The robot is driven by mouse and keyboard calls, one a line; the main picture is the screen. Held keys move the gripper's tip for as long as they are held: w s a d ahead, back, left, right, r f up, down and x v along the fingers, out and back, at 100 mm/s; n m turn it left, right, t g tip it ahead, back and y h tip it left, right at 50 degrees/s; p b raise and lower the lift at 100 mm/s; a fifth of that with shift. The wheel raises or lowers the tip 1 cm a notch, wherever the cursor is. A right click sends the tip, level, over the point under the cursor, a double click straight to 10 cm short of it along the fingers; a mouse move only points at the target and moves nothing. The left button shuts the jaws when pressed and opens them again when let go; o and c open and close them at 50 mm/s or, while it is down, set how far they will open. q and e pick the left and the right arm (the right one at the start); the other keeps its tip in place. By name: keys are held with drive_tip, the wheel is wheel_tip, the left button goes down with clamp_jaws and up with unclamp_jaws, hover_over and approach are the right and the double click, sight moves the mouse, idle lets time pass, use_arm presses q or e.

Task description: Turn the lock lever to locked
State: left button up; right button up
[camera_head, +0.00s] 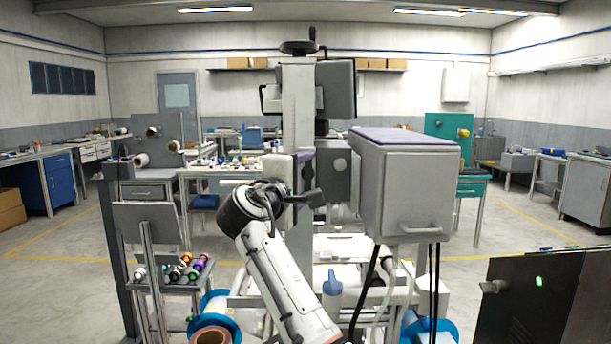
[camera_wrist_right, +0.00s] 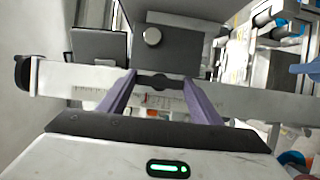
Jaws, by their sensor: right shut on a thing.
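My right gripper (camera_head: 307,163) reaches up in the head view to the front of the pale upright column (camera_head: 297,100). The right wrist view shows its two purple fingers (camera_wrist_right: 160,92) against the column, which runs across that picture and carries a printed scale. The fingers are shut on a small dark part, which appears to be the lock lever (camera_wrist_right: 156,81). It is mostly hidden by the fingers, so its angle cannot be told. In the head view I cannot make out the lever. My left gripper is not in view.
A large grey box (camera_head: 408,190) with a handle stands close to the right of the column. A crank handle (camera_head: 299,47) tops the column.

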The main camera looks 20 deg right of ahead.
drive_tip(key=shift+a+f, duration=0.1)
drive_tip(key=o, duration=0.8)
drive_tip(key=shift+c, duration=0.2)
